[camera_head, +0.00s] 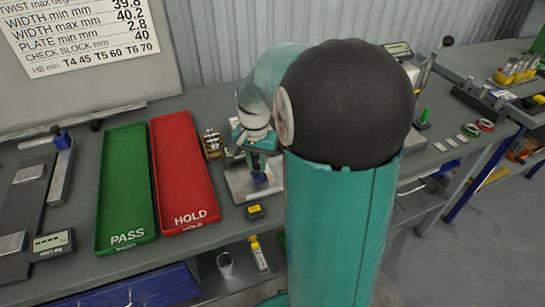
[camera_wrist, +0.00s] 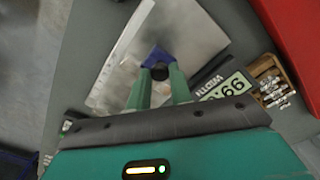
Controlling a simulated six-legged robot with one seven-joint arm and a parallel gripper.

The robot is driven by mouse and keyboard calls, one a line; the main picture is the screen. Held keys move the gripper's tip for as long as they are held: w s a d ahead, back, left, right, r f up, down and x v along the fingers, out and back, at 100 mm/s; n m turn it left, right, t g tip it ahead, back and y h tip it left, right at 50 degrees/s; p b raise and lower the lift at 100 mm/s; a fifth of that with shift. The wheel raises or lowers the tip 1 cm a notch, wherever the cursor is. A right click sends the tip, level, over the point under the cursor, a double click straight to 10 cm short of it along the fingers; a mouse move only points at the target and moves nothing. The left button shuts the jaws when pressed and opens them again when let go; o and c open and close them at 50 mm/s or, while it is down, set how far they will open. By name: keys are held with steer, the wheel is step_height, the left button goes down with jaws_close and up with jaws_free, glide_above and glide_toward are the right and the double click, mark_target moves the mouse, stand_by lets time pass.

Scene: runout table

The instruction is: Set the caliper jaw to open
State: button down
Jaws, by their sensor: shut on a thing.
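The width caliper has a pale metal plate (camera_wrist: 195,25), a dark display (camera_wrist: 228,90) marked WIDTH, and a blue jaw block (camera_wrist: 154,55) with a dark round knob (camera_wrist: 160,72). In the head view its plate (camera_head: 240,188) lies on the bench right of the red tray, and the blue block (camera_head: 259,179) shows below my gripper (camera_head: 260,163). In the wrist view my gripper's green fingers (camera_wrist: 160,78) are shut on the knob. The display digits are upside down there and hard to read. My arm hides part of the caliper in the head view.
A green PASS tray (camera_head: 124,238) and a red HOLD tray (camera_head: 196,216) lie left of the caliper. A wooden block with small metal pieces (camera_wrist: 270,82) stands close beside the display. A small yellow and black item (camera_head: 255,211) lies near the bench's front edge.

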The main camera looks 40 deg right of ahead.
mark_target(255, 167)
steer(key=shift+w+a, duration=0.15)
steer(key=shift+a, duration=0.15)
steer(key=c, duration=1.3)
jaws_free()
steer(key=shift+a, duration=0.1)
steer(key=shift+o, duration=0.2)
steer(key=shift+d+r, duration=0.2)
steer(key=shift+r, duration=0.1)
step_height(255, 167, up, 13)
steer(key=shift+r, duration=0.15)
